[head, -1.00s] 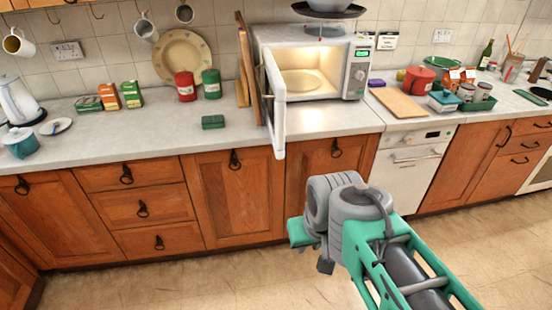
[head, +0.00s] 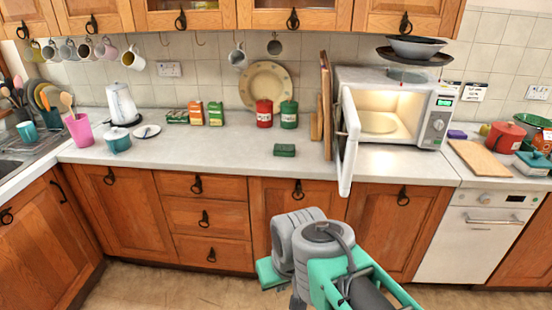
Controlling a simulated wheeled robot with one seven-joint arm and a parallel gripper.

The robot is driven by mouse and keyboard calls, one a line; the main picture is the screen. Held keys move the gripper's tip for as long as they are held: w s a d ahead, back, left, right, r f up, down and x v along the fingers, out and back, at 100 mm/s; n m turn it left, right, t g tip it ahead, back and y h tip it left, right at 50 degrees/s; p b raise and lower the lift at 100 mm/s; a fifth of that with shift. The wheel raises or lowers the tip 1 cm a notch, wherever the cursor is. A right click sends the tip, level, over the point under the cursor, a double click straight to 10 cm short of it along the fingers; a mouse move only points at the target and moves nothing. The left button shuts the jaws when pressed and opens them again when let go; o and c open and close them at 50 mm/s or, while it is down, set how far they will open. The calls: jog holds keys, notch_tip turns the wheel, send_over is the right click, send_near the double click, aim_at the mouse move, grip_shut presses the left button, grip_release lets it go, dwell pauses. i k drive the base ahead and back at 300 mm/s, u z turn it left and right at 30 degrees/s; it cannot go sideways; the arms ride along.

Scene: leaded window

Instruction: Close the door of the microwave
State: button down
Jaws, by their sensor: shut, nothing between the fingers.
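The white microwave (head: 398,78) stands on the counter, right of the middle in the head view. Its door (head: 350,135) is hinged at the left side and stands wide open, pointing out toward me past the counter's front edge. The lit inside shows a round plate (head: 380,122) and looks otherwise empty. My arm rises from the bottom of the picture, in front of the lower cabinets and below and left of the door, apart from it in the picture. The gripper's fingers do not show.
A green box (head: 285,150) lies on the counter left of the door. A chopping board (head: 478,158) lies to the right.

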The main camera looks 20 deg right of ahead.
aim_at(347, 120)
jog(key=u, duration=0.55)
jog(key=i, duration=0.9)
jog(key=u, duration=0.1)
